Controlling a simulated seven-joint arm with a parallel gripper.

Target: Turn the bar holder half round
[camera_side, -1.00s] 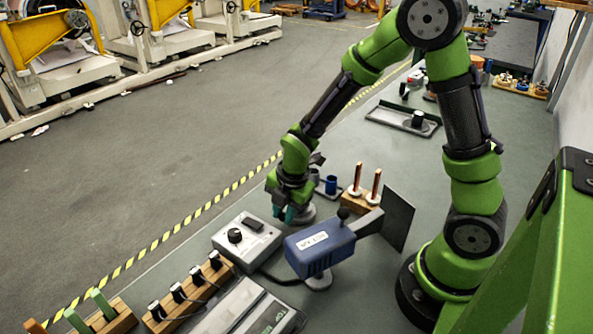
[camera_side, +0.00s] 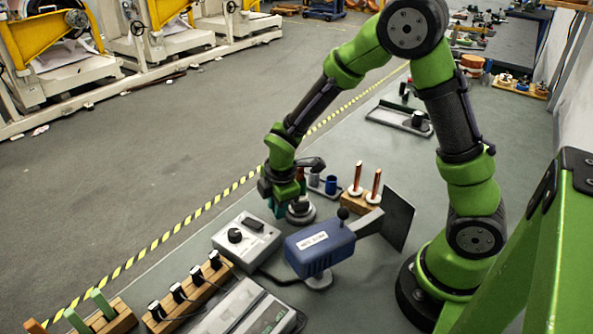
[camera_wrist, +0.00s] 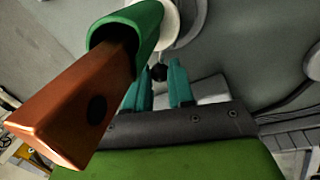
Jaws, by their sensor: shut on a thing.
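The bar holder stands on the bench with a round grey base (camera_side: 301,214). In the wrist view, a copper bar (camera_wrist: 70,105) in a green sleeve (camera_wrist: 140,28) is close to the camera at upper left, and a pale round part (camera_wrist: 185,22) shows behind it. My gripper (camera_side: 285,206) is low at the holder in the side view, hiding much of it. In the wrist view, the teal fingers of my gripper (camera_wrist: 165,75) are shut on the holder, with a small gap between them. The gripped part itself is mostly hidden.
A blue instrument (camera_side: 319,248) and a grey control box (camera_side: 247,238) stand close in front. A wooden block with two copper rods (camera_side: 359,203) and a blue cup (camera_side: 331,184) stand to the right. A dark upright plate (camera_side: 397,220) is farther right.

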